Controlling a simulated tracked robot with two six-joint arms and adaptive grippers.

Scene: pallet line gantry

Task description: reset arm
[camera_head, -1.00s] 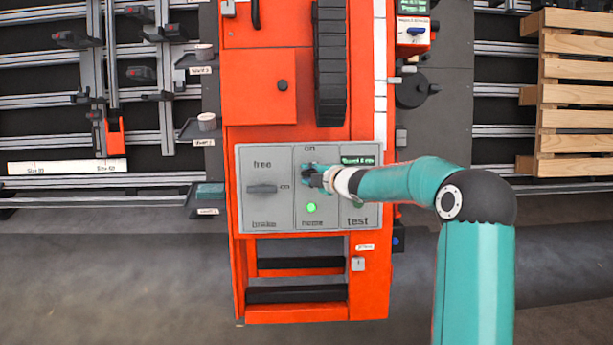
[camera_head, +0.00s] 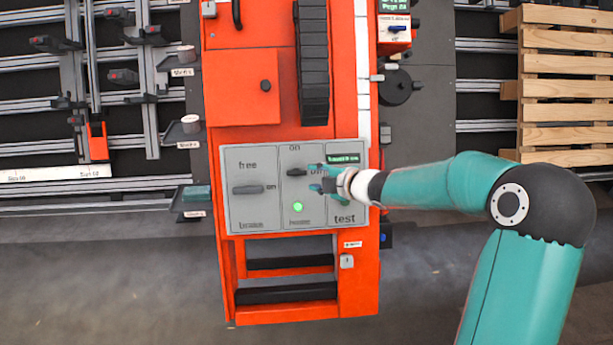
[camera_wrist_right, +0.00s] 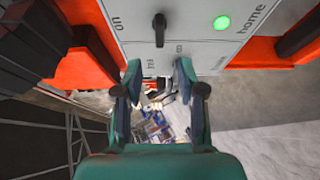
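My right gripper (camera_head: 316,179) is in front of the grey control panel (camera_head: 262,215), over its middle and right sections. In the right wrist view its two fingers (camera_wrist_right: 157,88) are spread apart with nothing between them. The dark middle knob (camera_head: 295,172) lies just left of the fingertips; in the wrist view this knob (camera_wrist_right: 159,29) is ahead of the fingers and apart from them. The left knob (camera_head: 248,189), under "free", lies level. A green light (camera_head: 298,207) glows above "home". My left gripper is not in view.
The panel sits on an orange machine (camera_head: 357,260) with an orange door (camera_head: 240,88) above. Small shelves (camera_head: 185,131) stand close on its left. A wooden pallet (camera_head: 565,88) is at the right. Open floor (camera_head: 130,285) lies below left.

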